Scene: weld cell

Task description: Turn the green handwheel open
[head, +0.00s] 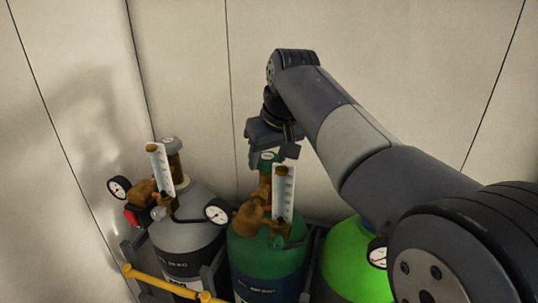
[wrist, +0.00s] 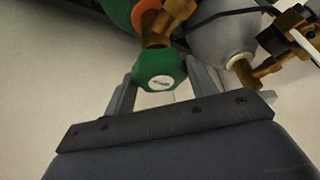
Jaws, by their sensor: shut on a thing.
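The green handwheel (wrist: 158,70) sits on top of the brass valve of the dark green cylinder (head: 252,262). In the head view the handwheel (head: 267,157) shows just below my gripper (head: 276,150), partly covered by it. In the wrist view my gripper (wrist: 160,88) has one finger on each side of the handwheel and is shut on it. A marking shows on the wheel's top face. The brass regulator (head: 254,220) with a round gauge and a clear flow tube stands in front of the valve.
A grey cylinder (head: 190,232) with its own regulator stands at left, a bright green cylinder (head: 350,270) at right, partly behind my arm. A yellow bar (head: 165,283) runs low in front at left. Pale wall panels (head: 190,70) stand close behind.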

